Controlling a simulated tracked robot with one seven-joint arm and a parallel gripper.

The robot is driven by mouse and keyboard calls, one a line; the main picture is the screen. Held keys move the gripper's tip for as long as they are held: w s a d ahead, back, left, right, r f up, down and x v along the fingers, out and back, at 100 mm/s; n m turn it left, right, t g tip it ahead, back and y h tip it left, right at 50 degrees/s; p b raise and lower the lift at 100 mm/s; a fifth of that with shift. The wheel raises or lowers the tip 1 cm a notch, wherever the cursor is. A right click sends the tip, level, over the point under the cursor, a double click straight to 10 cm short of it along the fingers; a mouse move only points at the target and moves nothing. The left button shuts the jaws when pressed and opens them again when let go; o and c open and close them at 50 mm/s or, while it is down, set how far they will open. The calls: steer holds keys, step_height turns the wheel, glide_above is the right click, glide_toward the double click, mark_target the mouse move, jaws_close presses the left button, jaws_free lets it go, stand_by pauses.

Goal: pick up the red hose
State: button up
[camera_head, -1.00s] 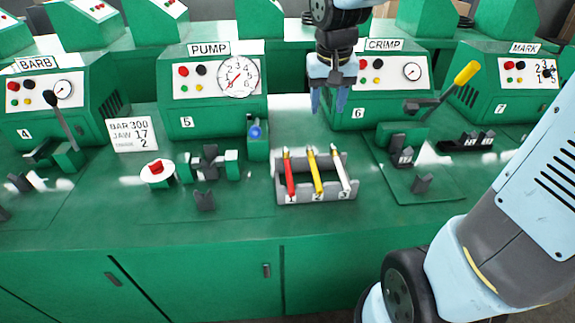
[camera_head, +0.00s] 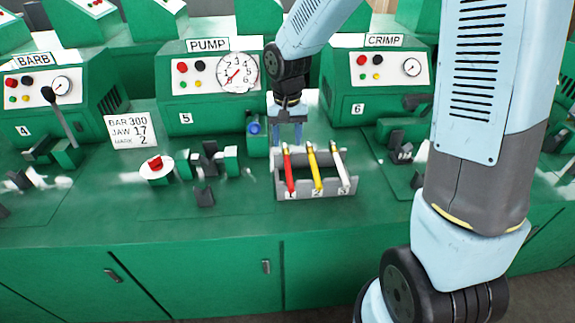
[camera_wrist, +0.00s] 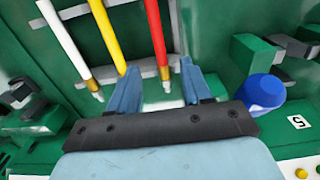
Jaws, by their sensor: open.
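The red hose (camera_head: 288,172) lies in slot 1 of a grey rack (camera_head: 315,195) on the green bench, beside a yellow hose (camera_head: 314,170) and a white hose (camera_head: 341,172). My gripper (camera_head: 287,136) is over the rear end of the rack, near the red hose's far end, pointing down. In the wrist view the two blue fingers (camera_wrist: 158,88) are apart, and the red hose (camera_wrist: 155,30) shows between them, its metal end (camera_wrist: 166,82) near the fingertip level. The fingers hold nothing. I cannot tell their exact height above the hose.
A blue knob (camera_head: 254,128) stands just left of the gripper, and shows close beside a finger in the wrist view (camera_wrist: 262,92). The PUMP machine (camera_head: 210,85) and CRIMP machine (camera_head: 378,80) stand behind. The bench front (camera_head: 200,235) is clear.

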mark_target(287, 162)
steer(key=shift+w+f, duration=0.15)
steer(key=shift+f, duration=2)
steer(key=shift+w+f, duration=0.1)
steer(key=shift+f, duration=2)
steer(key=shift+c, duration=0.3)
jaws_close()
